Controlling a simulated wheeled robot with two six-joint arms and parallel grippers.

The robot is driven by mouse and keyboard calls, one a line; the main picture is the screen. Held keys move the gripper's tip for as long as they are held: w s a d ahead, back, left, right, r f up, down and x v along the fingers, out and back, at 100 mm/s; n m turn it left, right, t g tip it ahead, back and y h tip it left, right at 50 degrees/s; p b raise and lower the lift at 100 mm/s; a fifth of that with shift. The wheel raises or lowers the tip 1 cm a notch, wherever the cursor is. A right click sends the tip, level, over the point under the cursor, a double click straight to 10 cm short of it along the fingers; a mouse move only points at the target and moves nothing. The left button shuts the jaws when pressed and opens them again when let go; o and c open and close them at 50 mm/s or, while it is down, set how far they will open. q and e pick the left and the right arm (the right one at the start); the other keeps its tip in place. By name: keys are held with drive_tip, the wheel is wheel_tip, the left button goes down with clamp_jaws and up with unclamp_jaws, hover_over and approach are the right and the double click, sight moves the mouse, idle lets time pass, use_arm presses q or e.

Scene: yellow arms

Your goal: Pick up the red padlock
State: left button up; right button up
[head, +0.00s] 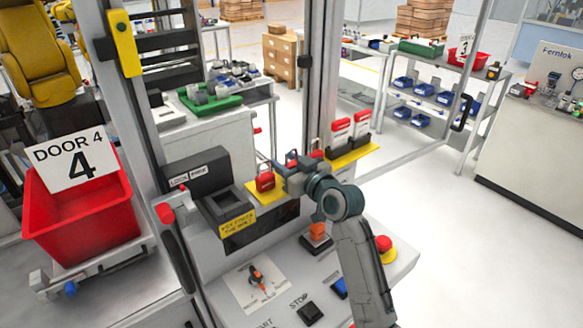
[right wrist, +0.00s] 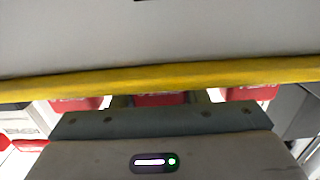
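Red padlocks sit along a yellow ledge on the machine front. The left one (head: 265,182) shows clearly in the head view. A middle one is mostly hidden by my right gripper (head: 288,166), and a right one (head: 318,152) is just beyond it. In the right wrist view three red bodies show under the yellow edge: one left (right wrist: 75,103), one in the middle (right wrist: 160,99), one right (right wrist: 250,93). My right gripper's fingers lie either side of the middle one; whether they press on it I cannot tell. My left gripper is not in view.
Red tags (head: 341,133) stand on the ledge's right end. A black key box (head: 225,203) is left of the padlocks. Below are a panel with a red button (head: 384,243) and an orange-topped switch (head: 318,232). A red bin (head: 80,215) is at left; open floor lies right.

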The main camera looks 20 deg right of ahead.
sight(289, 162)
drive_tip(key=shift+c, duration=0.2)
drive_tip(key=shift+r+b, duration=0.5)
drive_tip(key=shift+r, duration=0.05)
drive_tip(key=shift+s+d+r+b, duration=0.1)
drive_tip(key=shift+s+r+b, duration=0.2)
drive_tip(key=shift+r+b, duration=0.25)
drive_tip(key=shift+s+d+r+b, duration=0.1)
drive_tip(key=shift+s+r+b, duration=0.15)
drive_tip(key=shift+r+b, duration=0.2)
drive_tip(key=a+r+b+v, duration=0.1)
drive_tip(key=b+v, duration=0.3)
drive_tip(key=v, duration=1.1)
drive_tip(key=shift+s+a, duration=0.15)
drive_tip(key=shift+a, duration=0.05)
